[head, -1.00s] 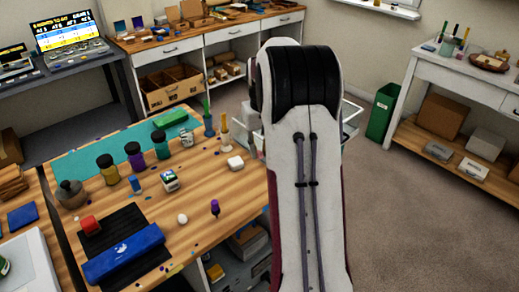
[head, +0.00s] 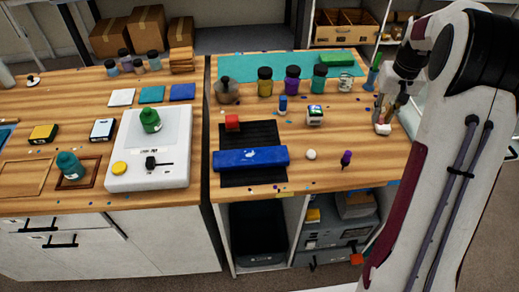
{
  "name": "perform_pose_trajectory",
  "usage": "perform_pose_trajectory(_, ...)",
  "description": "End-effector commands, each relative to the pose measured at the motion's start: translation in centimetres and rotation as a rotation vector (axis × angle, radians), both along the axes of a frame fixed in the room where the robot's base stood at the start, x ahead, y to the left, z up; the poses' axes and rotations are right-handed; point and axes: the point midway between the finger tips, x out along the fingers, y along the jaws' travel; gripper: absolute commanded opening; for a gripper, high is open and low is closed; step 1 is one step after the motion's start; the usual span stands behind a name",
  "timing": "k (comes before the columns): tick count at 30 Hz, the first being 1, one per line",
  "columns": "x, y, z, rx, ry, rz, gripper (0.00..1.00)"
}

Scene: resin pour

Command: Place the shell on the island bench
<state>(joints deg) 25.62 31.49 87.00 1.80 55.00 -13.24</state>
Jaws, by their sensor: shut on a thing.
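My gripper (head: 383,116) points down at the right end of a wooden-topped bench (head: 387,160), which I take for the island bench. Its fingers are shut on a small pale thing (head: 383,129) at their tips, which I take for the shell. It is too small to make out its form, and I cannot tell whether it touches the wood. A separate small white round thing (head: 311,154) lies on the bench to the left.
Near the gripper stand a purple-topped piece (head: 346,159), a small labelled box (head: 315,116) and a glass jar (head: 346,82). A blue bar (head: 250,158) lies on a dark mat. Several dark-capped jars line the teal mat (head: 235,66). Bare wood shows towards the front right.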

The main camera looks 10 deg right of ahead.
Motion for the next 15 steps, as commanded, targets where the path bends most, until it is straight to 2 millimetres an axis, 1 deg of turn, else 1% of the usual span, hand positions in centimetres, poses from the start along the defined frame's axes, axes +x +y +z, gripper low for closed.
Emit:
perform_pose_trajectory(1,0.7,1.4,-0.1,0.0,0.001,0.027,0.09)
perform_pose_trajectory(6,2.4,5.8,-0.3,0.001,0.003,0.107,0.09)
perform_pose_trajectory(11,3.7,10.0,-0.4,0.003,0.004,0.184,0.09)
perform_pose_trajectory(15,4.6,13.7,-0.6,0.003,0.005,0.254,0.09)
